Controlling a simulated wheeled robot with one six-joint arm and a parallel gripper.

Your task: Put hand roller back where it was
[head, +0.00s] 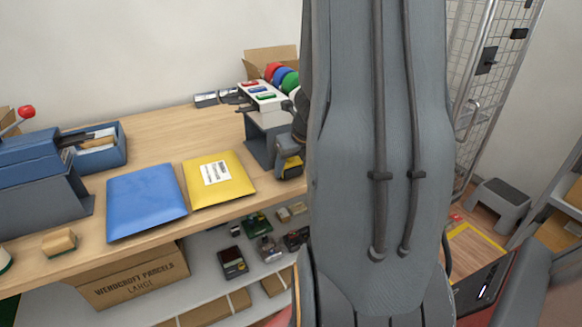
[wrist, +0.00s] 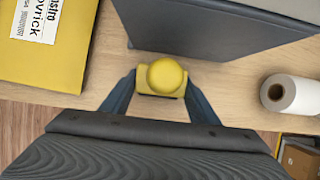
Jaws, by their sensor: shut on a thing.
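The hand roller (wrist: 166,77) shows in the wrist view as a yellow piece with a rounded knob. My gripper (wrist: 158,85) is shut on it, with one dark finger on each side. My arm hides much of that area. I cannot tell whether the roller touches the counter.
A grey stand (wrist: 215,35) is close beyond the roller. A blue mailer (head: 146,202) lies farther left on the wooden counter (head: 165,135). Shelves with small goods (head: 232,262) are below.

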